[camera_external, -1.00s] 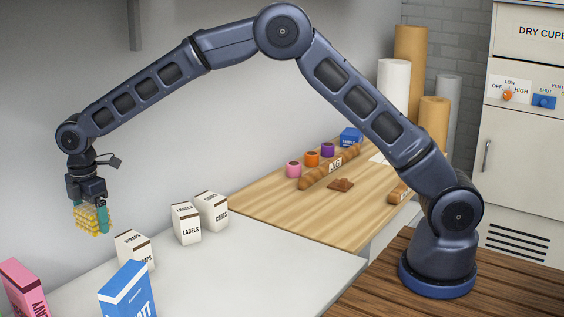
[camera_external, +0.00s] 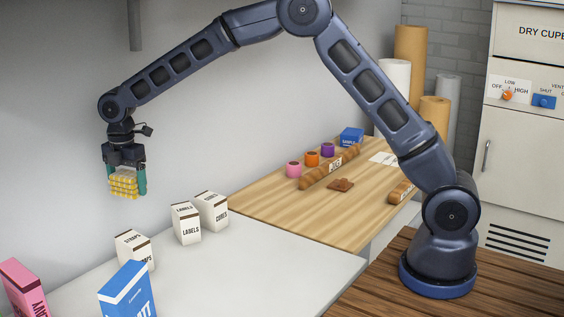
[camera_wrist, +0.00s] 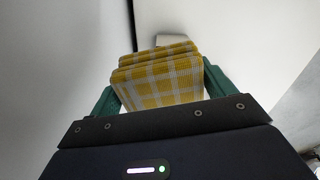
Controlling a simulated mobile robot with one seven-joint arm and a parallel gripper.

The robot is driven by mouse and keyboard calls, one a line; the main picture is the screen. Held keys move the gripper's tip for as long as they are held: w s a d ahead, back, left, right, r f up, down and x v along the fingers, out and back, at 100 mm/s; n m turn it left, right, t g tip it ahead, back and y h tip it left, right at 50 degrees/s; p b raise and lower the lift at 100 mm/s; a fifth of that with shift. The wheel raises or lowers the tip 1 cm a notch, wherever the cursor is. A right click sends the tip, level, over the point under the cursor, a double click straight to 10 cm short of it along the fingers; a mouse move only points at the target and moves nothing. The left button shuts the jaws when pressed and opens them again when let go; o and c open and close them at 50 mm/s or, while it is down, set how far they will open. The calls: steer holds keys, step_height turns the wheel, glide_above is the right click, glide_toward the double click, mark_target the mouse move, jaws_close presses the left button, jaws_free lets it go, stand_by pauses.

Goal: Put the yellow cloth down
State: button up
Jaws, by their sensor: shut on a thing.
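The yellow cloth (camera_external: 124,185) is a folded, yellow-and-white checked bundle. My gripper (camera_external: 125,180) is shut on it, with a green finger on each side, and holds it in the air above the white counter at the left. In the wrist view the cloth (camera_wrist: 160,82) sits between the two green fingers of my gripper (camera_wrist: 158,88), its folded layers showing. The cloth is apart from the counter and the boxes below it.
White boxes (camera_external: 186,224) stand along the back of the white counter (camera_external: 240,275). A blue box (camera_external: 128,292) and a pink box (camera_external: 22,290) stand in front. The counter's right part is clear. A wooden worktop (camera_external: 270,205) holds rolls and small coloured pots.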

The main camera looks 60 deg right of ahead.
steer(key=d+f+m, duration=0.2)
steer(key=d+m, duration=0.6)
steer(key=d, duration=3.3)
steer(key=r+m, duration=0.1)
steer(key=m, duration=1.2)
glide_above(380, 176)
step_height(380, 176, down, 20)
steer(key=shift+r, duration=0.25)
steer(key=shift+f, duration=0.15)
steer(key=o, duration=0.9)
